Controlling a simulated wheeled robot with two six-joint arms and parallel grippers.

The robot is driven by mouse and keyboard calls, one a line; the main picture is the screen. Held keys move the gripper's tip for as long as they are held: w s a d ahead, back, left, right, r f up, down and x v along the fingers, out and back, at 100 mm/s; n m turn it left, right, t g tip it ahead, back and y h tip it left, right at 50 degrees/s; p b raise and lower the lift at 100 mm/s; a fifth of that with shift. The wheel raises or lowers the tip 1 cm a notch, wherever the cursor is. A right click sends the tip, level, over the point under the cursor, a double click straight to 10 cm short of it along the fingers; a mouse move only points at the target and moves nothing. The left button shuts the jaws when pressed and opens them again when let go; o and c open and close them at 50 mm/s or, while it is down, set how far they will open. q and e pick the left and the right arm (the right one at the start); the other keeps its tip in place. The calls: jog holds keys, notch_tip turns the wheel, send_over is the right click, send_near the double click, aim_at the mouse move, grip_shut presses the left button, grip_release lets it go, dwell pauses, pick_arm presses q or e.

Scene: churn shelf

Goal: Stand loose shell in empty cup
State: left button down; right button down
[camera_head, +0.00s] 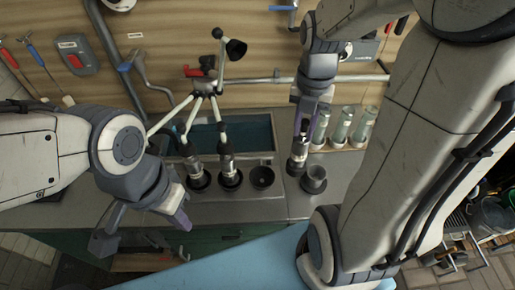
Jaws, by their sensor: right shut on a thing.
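My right gripper (302,122) points down and is shut on a loose shell (299,153), a metal cylinder with a dark lower end, held upright. The shell is between the empty black cup (262,177) on its left and a grey cup (314,179) on its right. I cannot tell whether its lower end touches the counter. Two other shells, the left one (193,166) and the right one (227,165), stand in black cups to the left, joined to pale tubes. My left gripper (143,226) is open and empty at the counter's front left.
The tubes rise to a claw (205,85) with a black funnel-like part behind the cups. A sunken basin (245,134) lies behind the row. Several glass cylinders (342,124) stand at the back right. A rail (262,79) runs along the wooden wall.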

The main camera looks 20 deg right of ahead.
jog(key=w+a+f+p, duration=0.2)
jog(key=w+a+f, duration=0.3)
jog(key=a+f, duration=0.3)
jog(key=shift+w+f+p, duration=0.15)
jog(key=shift+f+p, duration=0.25)
jog(key=shift+f, duration=0.55)
jog(key=shift+f, duration=0.2)
jog(key=c, duration=0.7)
grip_release()
jog(key=shift+c, duration=0.2)
jog(key=shift+r, duration=0.15)
